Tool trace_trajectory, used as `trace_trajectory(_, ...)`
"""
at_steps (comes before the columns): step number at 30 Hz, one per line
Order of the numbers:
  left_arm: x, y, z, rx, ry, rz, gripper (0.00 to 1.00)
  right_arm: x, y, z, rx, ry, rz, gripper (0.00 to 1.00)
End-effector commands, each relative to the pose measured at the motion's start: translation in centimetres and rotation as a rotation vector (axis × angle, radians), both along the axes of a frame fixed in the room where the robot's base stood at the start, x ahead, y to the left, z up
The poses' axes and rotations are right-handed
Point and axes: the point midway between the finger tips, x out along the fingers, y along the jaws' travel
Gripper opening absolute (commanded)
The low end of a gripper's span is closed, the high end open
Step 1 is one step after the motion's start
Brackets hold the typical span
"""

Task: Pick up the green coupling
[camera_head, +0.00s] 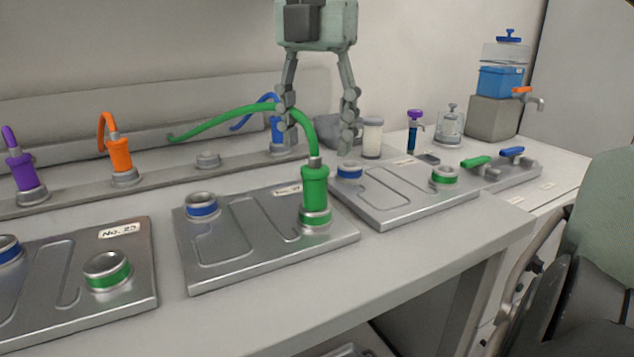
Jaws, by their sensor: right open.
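The green coupling (314,187) stands upright on the green-ringed port at the right corner of the middle metal plate (250,262). A green hose (225,112) rises from its top and arches away to the left. My right gripper (318,140) points down from the top of the view, open and empty. Its two fingers are spread on either side of the hose's upper end, above the coupling in the picture. The left finger overlaps the hose; I cannot tell whether they touch. My left gripper is not in view.
An orange coupling (120,154), a purple coupling (22,172) and a blue coupling (278,133) stand on the rear rail. Metal plates flank the middle one at left (75,310) and right (405,207). A blue-filled tank (501,81) stands at back right.

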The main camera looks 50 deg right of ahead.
Motion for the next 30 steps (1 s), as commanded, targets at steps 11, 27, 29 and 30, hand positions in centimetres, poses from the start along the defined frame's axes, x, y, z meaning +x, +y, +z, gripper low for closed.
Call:
trace_trajectory(11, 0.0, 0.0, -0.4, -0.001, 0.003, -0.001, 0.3, -0.3, 0.6, -5.1, 0.003, 0.0, 0.0, 0.56)
trace_trajectory(27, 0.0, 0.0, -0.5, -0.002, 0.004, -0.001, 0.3, -0.3, 0.5, -5.8, 0.002, -0.002, -0.002, 0.3)
trace_trajectory(29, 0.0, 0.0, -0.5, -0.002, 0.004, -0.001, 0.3, -0.3, 0.5, -5.8, 0.002, -0.002, -0.002, 0.23)
trace_trajectory(30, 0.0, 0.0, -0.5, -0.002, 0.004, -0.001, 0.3, -0.3, 0.5, -5.8, 0.002, -0.002, -0.002, 0.18)
